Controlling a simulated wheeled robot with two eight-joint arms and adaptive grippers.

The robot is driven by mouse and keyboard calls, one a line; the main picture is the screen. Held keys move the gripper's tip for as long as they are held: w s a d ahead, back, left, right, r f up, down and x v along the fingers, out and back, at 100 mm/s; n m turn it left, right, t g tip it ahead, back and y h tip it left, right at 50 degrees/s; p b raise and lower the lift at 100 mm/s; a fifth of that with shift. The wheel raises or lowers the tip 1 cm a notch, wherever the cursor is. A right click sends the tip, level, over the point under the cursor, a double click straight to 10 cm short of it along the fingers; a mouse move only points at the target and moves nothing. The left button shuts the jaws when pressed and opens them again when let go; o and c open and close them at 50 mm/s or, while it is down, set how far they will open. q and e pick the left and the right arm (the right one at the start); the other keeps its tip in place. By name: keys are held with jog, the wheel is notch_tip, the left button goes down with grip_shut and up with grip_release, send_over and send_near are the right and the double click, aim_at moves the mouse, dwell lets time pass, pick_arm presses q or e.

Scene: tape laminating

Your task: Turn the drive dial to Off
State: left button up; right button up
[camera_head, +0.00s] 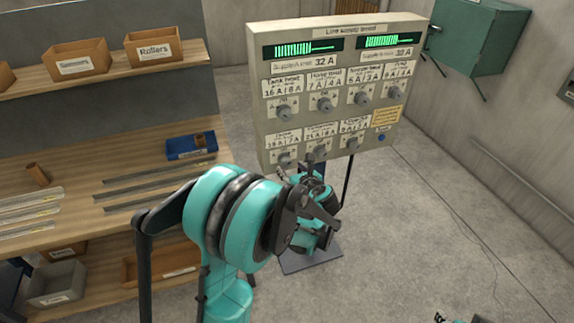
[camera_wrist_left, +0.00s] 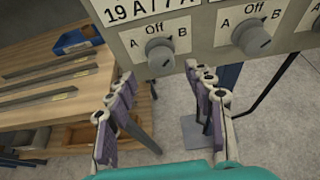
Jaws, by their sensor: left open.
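The supply panel (camera_head: 330,84) stands upright with two rows of grey dials. The lower-left dial (camera_head: 283,158), under a small label that seems to read Drive, shows larger in the left wrist view (camera_wrist_left: 159,56) below a "19 A / 7 A" label. Off is marked above it, A to its left and B to its right. I cannot tell surely where its pointer aims. My left gripper (camera_head: 300,170) is open just below the panel's lower row. In the left wrist view its fingers (camera_wrist_left: 160,78) are spread below this dial, apart from it, with nothing between them.
Another dial (camera_wrist_left: 251,37) is close to the right. A wooden workbench (camera_head: 120,150) with metal strips and a blue tray (camera_head: 190,146) lies left. A green box (camera_head: 478,35) hangs on the right wall. Open floor lies right of the panel.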

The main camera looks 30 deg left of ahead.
aim_at(287, 164)
pick_arm(q)
jog(key=b+x, duration=0.1)
jog(key=x, duration=0.4)
jog(key=shift+w, duration=0.15)
jog(key=shift+c, duration=0.3)
jog(key=c, duration=1.1)
